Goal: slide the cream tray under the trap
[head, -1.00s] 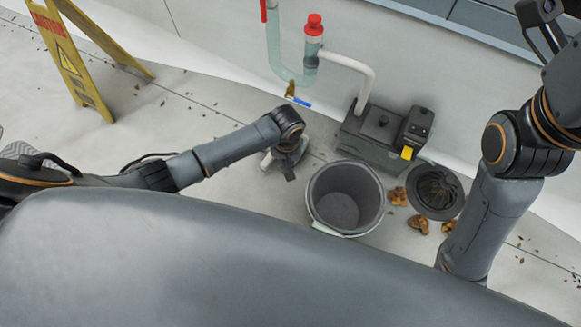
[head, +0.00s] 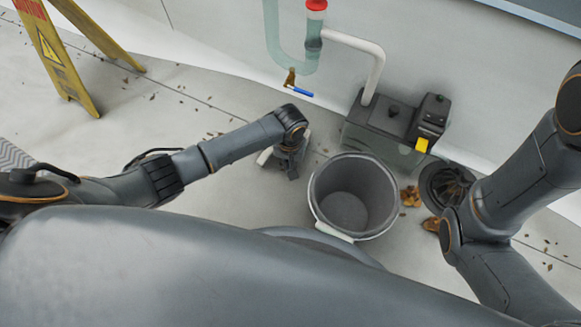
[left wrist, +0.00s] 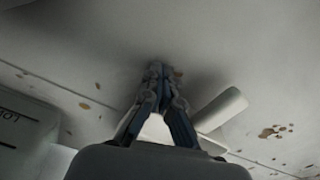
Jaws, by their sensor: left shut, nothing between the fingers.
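The trap (head: 292,62) is a clear U-shaped pipe on the wall, with a red cap and a blue-handled valve below it. I cannot make out a cream tray for certain in either view. My left gripper (head: 291,174) points down just left of the grey bucket, below and in front of the trap. In the left wrist view its fingers (left wrist: 157,72) meet at the tips, empty, close to the pale floor. A pale cylinder (left wrist: 222,108) lies beside them; its end also shows left of the gripper in the head view (head: 265,157). My right gripper is out of frame.
The grey bucket (head: 316,190) stands empty right of my left gripper. A grey pump box (head: 385,118) is behind it, joined to the trap by a white pipe (head: 375,70). A black round strainer (head: 446,187) and brown leaves (head: 411,196) lie right. A yellow sign (head: 62,55) stands far left.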

